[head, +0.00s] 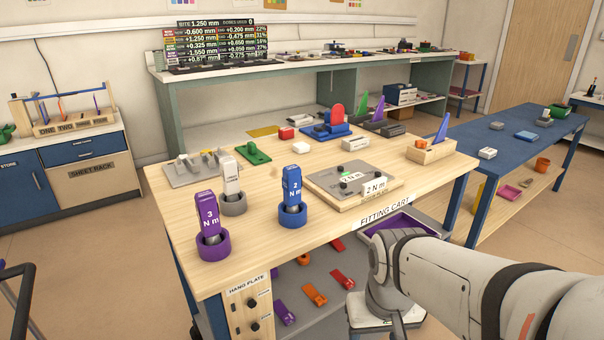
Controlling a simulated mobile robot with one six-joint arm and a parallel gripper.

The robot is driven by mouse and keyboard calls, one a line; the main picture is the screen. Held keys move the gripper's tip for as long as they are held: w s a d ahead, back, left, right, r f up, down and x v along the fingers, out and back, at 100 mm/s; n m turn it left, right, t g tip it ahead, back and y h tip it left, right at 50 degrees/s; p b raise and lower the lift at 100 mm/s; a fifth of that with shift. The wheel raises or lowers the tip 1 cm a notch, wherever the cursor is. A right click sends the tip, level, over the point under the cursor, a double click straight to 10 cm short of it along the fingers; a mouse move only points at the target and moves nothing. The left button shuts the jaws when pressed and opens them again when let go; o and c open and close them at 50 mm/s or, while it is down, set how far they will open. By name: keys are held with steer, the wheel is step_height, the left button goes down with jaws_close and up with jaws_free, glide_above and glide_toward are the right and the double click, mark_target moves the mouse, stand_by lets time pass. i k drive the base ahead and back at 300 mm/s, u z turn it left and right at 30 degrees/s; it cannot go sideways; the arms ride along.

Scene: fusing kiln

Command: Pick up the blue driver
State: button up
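The blue driver (291,187), marked "2 N m", stands upright in a round blue holder (293,217) near the front edge of the wooden fitting cart (263,255). A purple driver (208,213), marked "3 N m", stands in a purple holder to its left. A pale grey driver (230,174) stands in a grey holder behind and between them. My arm comes in from the lower right, in front of the cart. My gripper's fingertips cannot be made out, and no contact with the blue driver shows.
A grey plate labelled "2 N m" (337,178) lies right of the blue driver. The lower shelf holds several coloured tools (315,294). The cart top right in front of the plate is mostly clear.

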mark_target(292, 176)
steer(key=z, duration=3.35)
steer(key=k, duration=1.25)
steer(key=u, duration=1.15)
